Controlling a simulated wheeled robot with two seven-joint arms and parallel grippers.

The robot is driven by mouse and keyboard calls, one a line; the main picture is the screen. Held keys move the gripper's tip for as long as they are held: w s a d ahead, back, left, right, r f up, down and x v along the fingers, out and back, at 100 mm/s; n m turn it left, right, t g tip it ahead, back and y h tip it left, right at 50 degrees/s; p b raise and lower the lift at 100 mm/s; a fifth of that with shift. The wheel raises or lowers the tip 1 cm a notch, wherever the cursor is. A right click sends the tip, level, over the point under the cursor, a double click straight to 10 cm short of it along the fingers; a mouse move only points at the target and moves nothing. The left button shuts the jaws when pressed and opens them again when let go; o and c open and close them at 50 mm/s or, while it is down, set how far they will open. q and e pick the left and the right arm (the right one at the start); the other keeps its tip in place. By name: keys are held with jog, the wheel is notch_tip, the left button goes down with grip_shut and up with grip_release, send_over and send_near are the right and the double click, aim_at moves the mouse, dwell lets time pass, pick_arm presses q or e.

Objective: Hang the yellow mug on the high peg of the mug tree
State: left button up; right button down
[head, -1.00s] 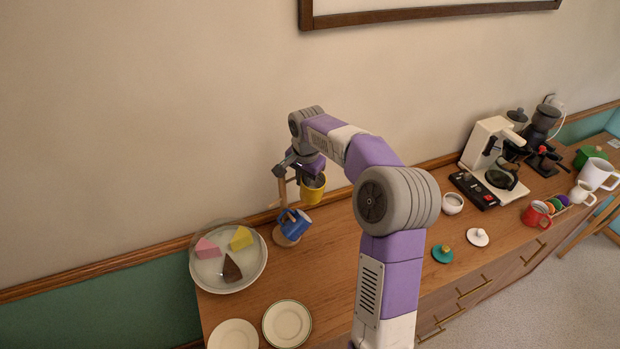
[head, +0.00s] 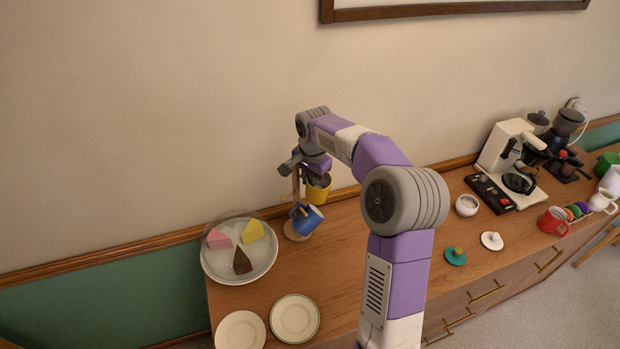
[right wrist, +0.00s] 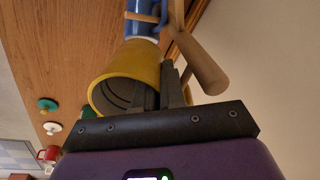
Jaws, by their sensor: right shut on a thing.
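The yellow mug (head: 319,192) hangs from my right gripper (head: 314,172), close beside the wooden mug tree (head: 295,187). In the right wrist view, the gripper (right wrist: 160,92) is shut on the wall of the yellow mug (right wrist: 116,65), with one finger inside the rim and one outside. A wooden peg (right wrist: 203,65) of the tree passes close to the outer finger. I cannot tell whether the mug's handle is around a peg. A blue mug (head: 306,218) hangs tilted lower on the tree; it also shows in the right wrist view (right wrist: 143,20). My left gripper is out of view.
A domed cake plate (head: 240,268) stands left of the tree, with two small plates (head: 295,318) in front. A white bowl (head: 467,205), lids (head: 455,256) and a coffee machine (head: 510,165) are to the right. The wall is close behind the tree.

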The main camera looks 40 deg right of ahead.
jog(key=c, duration=1.1)
grip_release()
jog(key=shift+s, duration=0.2)
jog(key=shift+c, duration=0.2)
jog(key=shift+w+r, duration=0.1)
jog(key=shift+r, duration=0.25)
notch_tip(320, 180, up, 7)
jog(key=s, duration=0.1)
jog(key=shift+s+p, duration=0.3)
jog(key=shift+p, duration=0.05)
jog(key=shift+s+a+f, duration=0.1)
jog(key=shift+a+f, duration=0.05)
